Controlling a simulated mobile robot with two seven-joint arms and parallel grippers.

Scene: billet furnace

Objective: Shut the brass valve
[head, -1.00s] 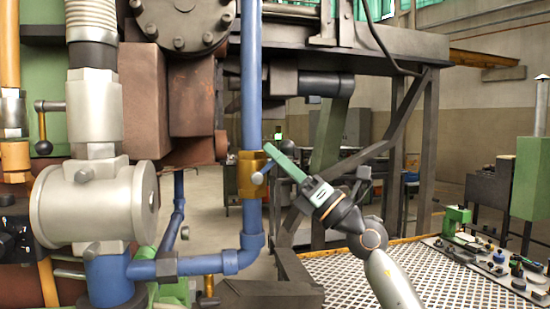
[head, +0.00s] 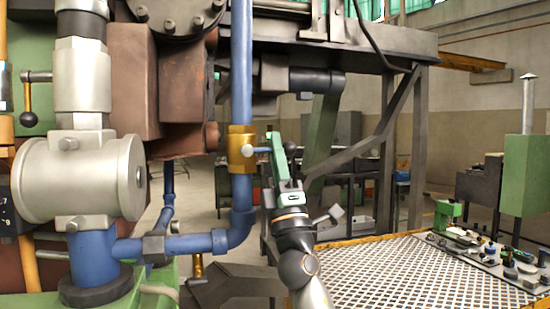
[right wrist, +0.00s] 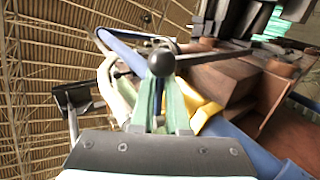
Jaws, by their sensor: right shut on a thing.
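The brass valve (head: 241,162) sits on the upright blue pipe (head: 241,70), left of centre in the head view. Its short blue lever (head: 261,150) points right, roughly level, into the jaws. My right gripper (head: 274,142) has green fingers and is shut on this lever, just right of the valve body. In the right wrist view the gripper (right wrist: 162,98) has its fingers close together, with the yellow brass valve (right wrist: 204,108) beside them. A dark round knob (right wrist: 161,62) shows past the fingertips; I cannot tell what it belongs to. My left gripper is not in view.
A large grey valve (head: 75,180) and a black-knobbed lever (head: 28,119) stand to the left. A dark steel frame (head: 390,145) is behind my right arm. A perforated table (head: 385,275) with a control panel (head: 480,258) lies at the right.

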